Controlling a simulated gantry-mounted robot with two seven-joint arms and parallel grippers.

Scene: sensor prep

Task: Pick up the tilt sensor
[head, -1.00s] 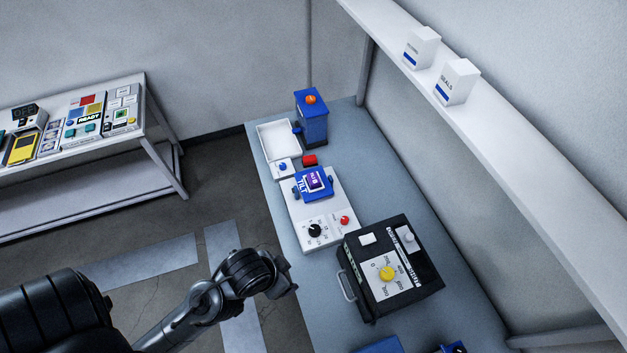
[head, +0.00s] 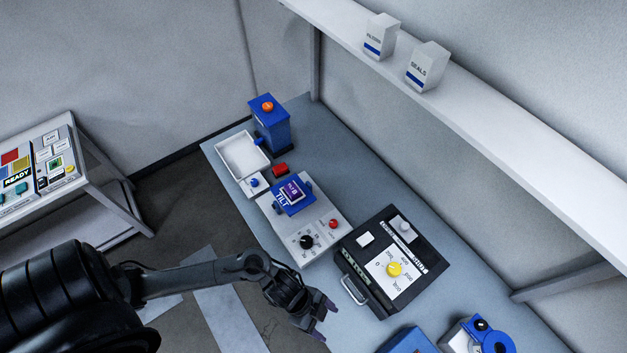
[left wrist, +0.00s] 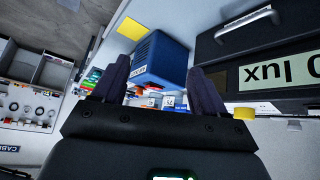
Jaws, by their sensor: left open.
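The tilt sensor (head: 288,205), a blue block with a purple screen and the word TILT, sits on a white panel (head: 330,212) with a black dial and a red button. My left gripper (head: 322,320) is open and empty, at the near edge of the bench, below and a little right of the sensor in the head view. It is well apart from the sensor. In the left wrist view its two fingers stand apart (left wrist: 160,88), with a blue box (left wrist: 160,60) beyond them. I cannot pick out the tilt sensor in that view. My right gripper is not in view.
A black box with a yellow knob (head: 394,269) and front handle stands right of the panel. A shelf (head: 480,112) runs above the bench's right side.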

